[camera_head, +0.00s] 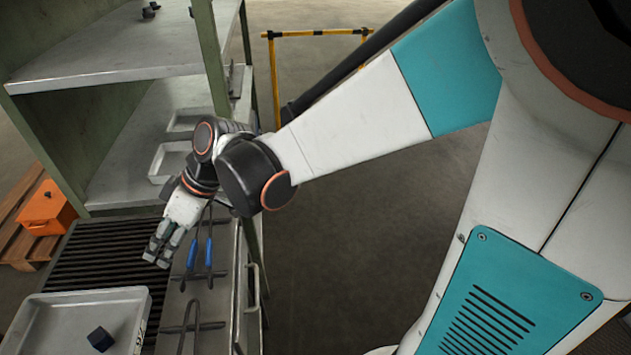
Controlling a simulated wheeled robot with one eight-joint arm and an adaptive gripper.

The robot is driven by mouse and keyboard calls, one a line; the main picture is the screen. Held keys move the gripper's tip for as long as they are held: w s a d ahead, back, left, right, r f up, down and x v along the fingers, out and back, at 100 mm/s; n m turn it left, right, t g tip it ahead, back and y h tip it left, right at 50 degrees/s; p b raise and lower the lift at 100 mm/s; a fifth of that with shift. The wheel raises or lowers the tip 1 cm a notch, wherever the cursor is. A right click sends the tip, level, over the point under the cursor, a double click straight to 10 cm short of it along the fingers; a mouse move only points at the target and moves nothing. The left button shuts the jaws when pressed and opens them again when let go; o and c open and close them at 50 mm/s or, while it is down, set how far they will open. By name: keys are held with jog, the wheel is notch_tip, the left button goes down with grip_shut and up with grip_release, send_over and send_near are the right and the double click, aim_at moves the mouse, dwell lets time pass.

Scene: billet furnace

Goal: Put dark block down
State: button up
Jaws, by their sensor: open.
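A small dark block (100,339) lies in a light grey tray (52,299) at the lower left. My gripper (157,257) is open, with its fingers pointing down, above the edge between the dark slatted surface and the metal counter. It is up and to the right of the tray and apart from the block. Nothing shows between the fingers, though the gap is partly hidden.
Blue-handled tools (209,252) lie on the metal counter (171,308) close to my gripper. Empty-looking trays (168,160) stand on the lower shelf. Small dark pieces (149,11) lie on the upper shelf (110,50). An orange box (46,208) stands at left.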

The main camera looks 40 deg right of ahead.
jog(key=s+d+r+m+t+h, duration=0.2)
jog(key=s+d+m, duration=0.3)
jog(key=d, duration=0.4)
jog(key=s+d+r+m+t+h, duration=0.2)
jog(key=s+d+m+h, duration=0.3)
jog(key=d, duration=0.4)
jog(key=shift+s+d+r+t, duration=0.25)
jog(key=shift+s+r+t, duration=0.15)
jog(key=shift+s+r, duration=0.4)
jog(key=shift+f, duration=0.15)
